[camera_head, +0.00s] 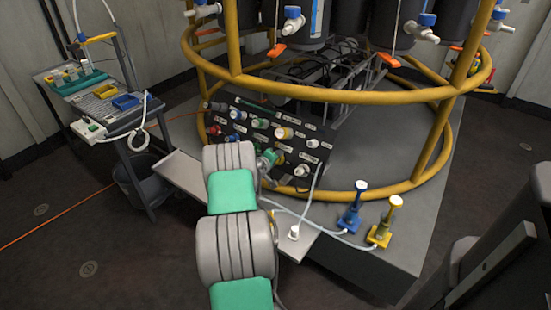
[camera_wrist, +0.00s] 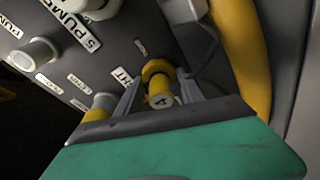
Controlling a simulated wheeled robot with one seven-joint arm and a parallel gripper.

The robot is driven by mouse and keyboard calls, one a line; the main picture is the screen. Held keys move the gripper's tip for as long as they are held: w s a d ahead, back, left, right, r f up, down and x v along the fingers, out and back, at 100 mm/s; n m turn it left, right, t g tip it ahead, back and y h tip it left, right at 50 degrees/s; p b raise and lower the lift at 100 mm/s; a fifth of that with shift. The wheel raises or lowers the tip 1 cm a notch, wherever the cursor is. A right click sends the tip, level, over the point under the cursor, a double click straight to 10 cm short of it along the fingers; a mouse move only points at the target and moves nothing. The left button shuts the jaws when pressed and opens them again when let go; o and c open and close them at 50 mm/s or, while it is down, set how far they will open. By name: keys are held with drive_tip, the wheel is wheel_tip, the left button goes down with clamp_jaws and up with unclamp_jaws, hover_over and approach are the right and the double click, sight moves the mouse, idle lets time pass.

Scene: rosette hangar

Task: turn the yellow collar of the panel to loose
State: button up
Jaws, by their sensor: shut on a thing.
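The panel (camera_head: 326,136) is a dark tilted board with several coloured fittings and white labels, in the middle of the head view. In the wrist view its grey face (camera_wrist: 128,28) fills the upper left. The yellow collar (camera_wrist: 156,68) sits on a fitting whose pale end is marked 4. My gripper (camera_wrist: 160,82) has one finger on each side of this fitting and is shut on the collar. In the head view my arm reaches to the panel and hides part of it, so I cannot make out the held collar there. The collar's turned position is not readable.
A yellow tube frame (camera_head: 330,96) rings the platform above the panel; a yellow tube also runs close by in the wrist view (camera_wrist: 243,50). Another yellow fitting (camera_wrist: 97,113) is left of my gripper. Blue (camera_head: 350,221) and yellow (camera_head: 380,236) valves stand on the platform edge.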

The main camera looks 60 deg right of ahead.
drive_tip(key=shift+n, duration=0.6)
drive_tip(key=o, duration=1.4)
drive_tip(key=p+v, duration=0.2)
drive_tip(key=v, duration=0.6)
drive_tip(key=shift+d+p, duration=0.1)
drive_tip(key=shift+p, duration=0.25)
